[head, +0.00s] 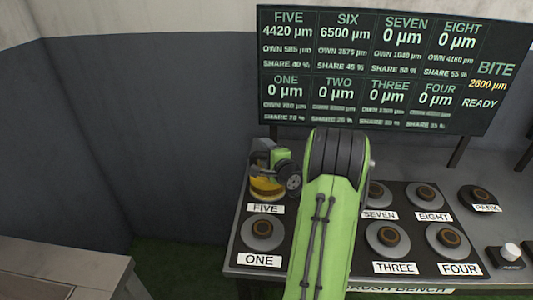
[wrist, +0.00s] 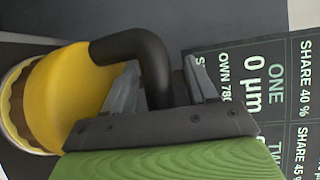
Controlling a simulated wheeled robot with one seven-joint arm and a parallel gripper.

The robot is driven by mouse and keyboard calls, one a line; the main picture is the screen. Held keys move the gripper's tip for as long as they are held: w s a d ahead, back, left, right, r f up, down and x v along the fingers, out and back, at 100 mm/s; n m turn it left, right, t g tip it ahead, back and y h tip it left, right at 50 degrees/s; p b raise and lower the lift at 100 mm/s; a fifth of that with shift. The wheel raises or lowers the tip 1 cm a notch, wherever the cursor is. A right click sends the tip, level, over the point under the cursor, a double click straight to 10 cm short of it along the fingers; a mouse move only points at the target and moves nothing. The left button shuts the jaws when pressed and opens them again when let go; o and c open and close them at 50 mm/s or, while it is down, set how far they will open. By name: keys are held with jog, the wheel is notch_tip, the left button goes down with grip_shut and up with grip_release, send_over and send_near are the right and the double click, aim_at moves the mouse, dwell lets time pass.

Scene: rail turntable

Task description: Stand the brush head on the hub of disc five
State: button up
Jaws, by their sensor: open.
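The yellow brush head (head: 266,190) is at disc five, just above the FIVE label, partly covered by my wrist. In the wrist view the brush head (wrist: 70,92) has a yellow body and a black curved handle (wrist: 150,55). A pale disc rim shows under its bristle side, at the left edge. My gripper (wrist: 161,66) is open, with one finger on each side of the black handle. In the head view my gripper (head: 262,160) is above the brush head and mostly hidden by my wrist. The hub of disc five is hidden beneath the brush head.
Discs ONE (head: 262,233), THREE (head: 389,239), FOUR (head: 446,239), SEVEN (head: 376,195) and EIGHT (head: 427,197) stand bare. My arm hides the middle discs. A board (head: 390,65) behind reads FIVE 4420, SIX 6500, BITE 2600, READY. A PARK spot (head: 478,197) and white knob (head: 512,250) are right.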

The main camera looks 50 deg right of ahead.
jog(key=shift+r, duration=0.1)
jog(key=shift+s+r, duration=0.1)
jog(key=shift+s, duration=0.2)
jog(key=b+v, duration=0.2)
jog(key=v, duration=1)
jog(key=w+a+n+g+y, duration=0.2)
jog(key=w+a+n+y, duration=0.15)
jog(key=a+n, duration=0.55)
jog(key=w+a+n+g+y, duration=0.2)
jog(key=a+n+y, duration=0.2)
jog(key=a, duration=0.8)
jog(key=s+a+n+g, duration=0.3)
jog(key=s+a+n, duration=0.3)
jog(key=s+a, duration=0.15)
jog(key=s+a+n+g+h, duration=0.1)
jog(key=s+n, duration=0.3)
jog(key=s, duration=0.6)
jog(key=shift+a+r+g+h, duration=0.35)
jog(key=shift+a+r+g, duration=0.15)
jog(key=shift+g, duration=0.2)
